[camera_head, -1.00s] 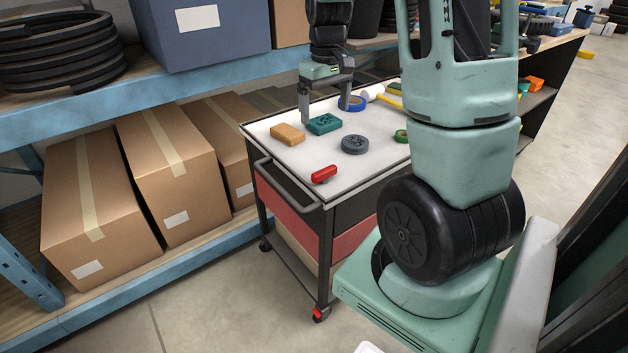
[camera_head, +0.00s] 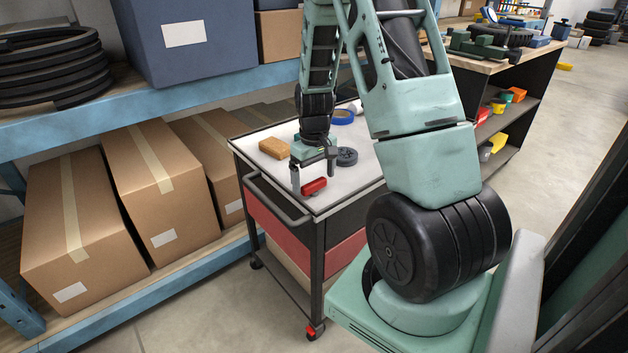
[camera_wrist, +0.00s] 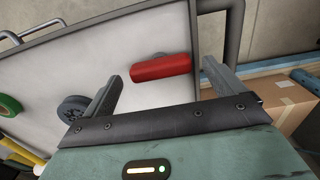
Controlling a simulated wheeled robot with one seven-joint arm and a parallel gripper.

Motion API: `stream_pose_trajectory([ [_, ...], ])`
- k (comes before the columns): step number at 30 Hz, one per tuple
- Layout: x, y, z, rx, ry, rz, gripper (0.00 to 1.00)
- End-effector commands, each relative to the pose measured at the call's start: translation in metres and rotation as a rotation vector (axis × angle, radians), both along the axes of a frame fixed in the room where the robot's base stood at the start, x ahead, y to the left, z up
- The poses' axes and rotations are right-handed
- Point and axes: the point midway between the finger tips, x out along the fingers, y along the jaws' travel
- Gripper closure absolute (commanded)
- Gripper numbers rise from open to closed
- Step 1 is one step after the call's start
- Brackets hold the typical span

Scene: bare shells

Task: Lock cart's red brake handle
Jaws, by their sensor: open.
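The cart's red brake handle (camera_head: 315,187) lies low near the front corner of the white cart top (camera_head: 322,206). In the wrist view the red handle (camera_wrist: 160,68) sits across the picture on a small grey mount. My gripper (camera_head: 313,172) is open, pointing down just above the handle. In the wrist view my gripper's fingertips (camera_wrist: 162,74) are on either side of the handle, left and right. Nothing is held. I cannot tell how much height separates the fingers from it, and no contact shows.
A tan block (camera_head: 275,148), a grey wheel (camera_head: 346,156) and a blue tape roll (camera_head: 342,117) lie on the cart top. A dark push rail (camera_head: 275,203) runs along the cart's end. Shelving with cardboard boxes (camera_head: 150,180) stands left. A red tab (camera_head: 311,331) shows at a caster.

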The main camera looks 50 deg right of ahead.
Motion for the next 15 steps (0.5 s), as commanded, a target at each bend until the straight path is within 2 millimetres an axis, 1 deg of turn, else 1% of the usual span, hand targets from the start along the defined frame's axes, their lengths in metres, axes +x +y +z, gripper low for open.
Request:
stream_pose_trajectory([
  [1, -0.0004, 0.0003, -0.0049, 0.001, 0.002, 0.0, 0.05],
  [3, -0.0002, 0.0001, -0.0079, 0.0, 0.0, 0.0, 0.05],
  [12, 0.0, 0.0002, -0.0097, 0.0, -0.001, 0.0, 0.05],
  [13, 0.0, 0.0002, -0.0097, 0.0, -0.001, 0.0, 0.08],
  [14, 0.0, 0.0002, -0.0097, 0.0, -0.001, 0.0, 0.17],
  [15, 0.0, 0.0002, -0.0096, 0.0, 0.0, 0.0, 0.28],
])
